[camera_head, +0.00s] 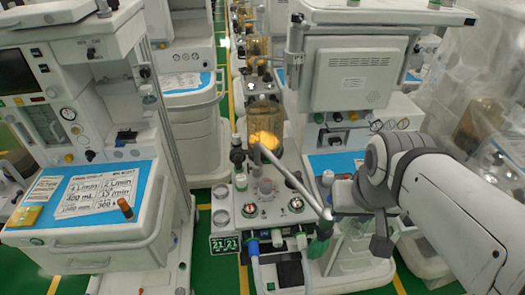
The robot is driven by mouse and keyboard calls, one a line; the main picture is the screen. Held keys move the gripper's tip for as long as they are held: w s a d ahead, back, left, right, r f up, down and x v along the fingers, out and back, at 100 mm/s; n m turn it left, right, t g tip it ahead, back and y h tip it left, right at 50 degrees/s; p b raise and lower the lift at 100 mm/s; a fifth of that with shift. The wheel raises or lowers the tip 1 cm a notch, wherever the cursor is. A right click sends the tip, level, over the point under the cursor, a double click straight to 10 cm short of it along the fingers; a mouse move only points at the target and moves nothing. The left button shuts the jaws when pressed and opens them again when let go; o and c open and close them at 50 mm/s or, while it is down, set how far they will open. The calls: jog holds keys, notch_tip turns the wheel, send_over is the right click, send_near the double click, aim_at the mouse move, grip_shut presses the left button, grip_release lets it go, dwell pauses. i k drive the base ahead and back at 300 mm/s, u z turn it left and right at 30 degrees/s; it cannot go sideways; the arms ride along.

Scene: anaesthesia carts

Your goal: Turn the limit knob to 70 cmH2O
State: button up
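The middle anaesthesia cart has a pale control panel (272,222) with two round dials, a left dial (250,210) and a right dial (296,205). A grey upright knob (265,187) stands behind the dials, and a dark knob (237,156) sits at the panel's upper left. I cannot tell which one is the limit knob; no scale or cmH2O marking is readable. My gripper (340,197) reaches in from the right, beside a slanted metal tube and apart from the dials. Its fingers are small and partly hidden, so their opening is unclear.
The slanted metal tube (296,180) crosses above the panel. An amber-lit canister (264,125) stands behind it. Another cart with a blue worktop (135,188) is at left; a white cart (352,75) stands behind my gripper. Hoses hang in front of the panel.

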aim_at(265, 184)
jog(key=u, duration=2.55)
jog(key=k, duration=1.95)
jog(key=z, duration=1.05)
jog(key=i, duration=1.45)
jog(key=z, duration=0.05)
